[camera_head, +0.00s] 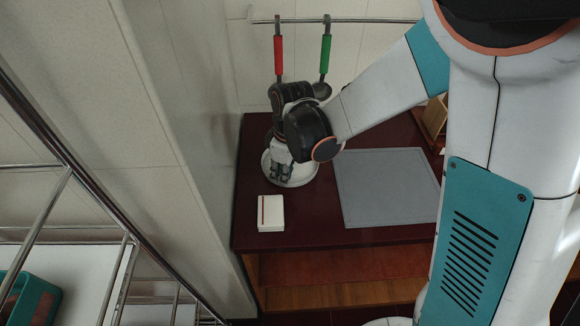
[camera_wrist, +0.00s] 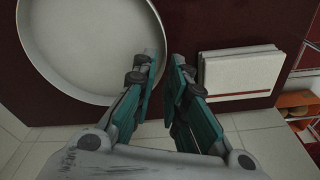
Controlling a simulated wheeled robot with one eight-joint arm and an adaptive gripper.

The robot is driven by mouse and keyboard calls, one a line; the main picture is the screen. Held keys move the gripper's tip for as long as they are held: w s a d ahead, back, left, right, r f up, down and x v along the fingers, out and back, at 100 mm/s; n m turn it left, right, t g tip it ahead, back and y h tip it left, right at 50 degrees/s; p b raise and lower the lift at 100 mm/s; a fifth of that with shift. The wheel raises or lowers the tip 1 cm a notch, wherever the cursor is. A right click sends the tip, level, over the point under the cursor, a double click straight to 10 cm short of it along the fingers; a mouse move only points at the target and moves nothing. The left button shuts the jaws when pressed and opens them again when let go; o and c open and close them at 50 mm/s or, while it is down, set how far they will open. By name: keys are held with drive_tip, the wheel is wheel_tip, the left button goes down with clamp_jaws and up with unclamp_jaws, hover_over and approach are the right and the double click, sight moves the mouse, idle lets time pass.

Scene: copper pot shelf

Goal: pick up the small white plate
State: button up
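The small white plate (camera_head: 308,174) is round and lies on the dark red counter, partly hidden under my gripper (camera_head: 281,174). In the wrist view the plate (camera_wrist: 85,40) fills the upper left, with its raised rim curving down to the fingers. My gripper (camera_wrist: 165,66) has its fingers a small gap apart. The left finger overlaps the plate's right rim and the right finger is just outside it, over the counter. I cannot tell whether either finger touches the rim.
A white box (camera_head: 270,214) with a red stripe lies in front of the plate; it shows right of the fingers in the wrist view (camera_wrist: 240,73). A grey board (camera_head: 388,187) lies to the right. A wall stands close left. Red- and green-handled utensils hang from a rail (camera_head: 340,20) behind.

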wheel_tip(320, 180, down, 2)
drive_tip(key=shift+a+f, duration=0.1)
clamp_jaws()
wheel_tip(320, 180, up, 20)
drive_tip(key=p, duration=1.3)
drive_tip(key=shift+p, duration=0.3)
drive_tip(key=shift+w, duration=0.1)
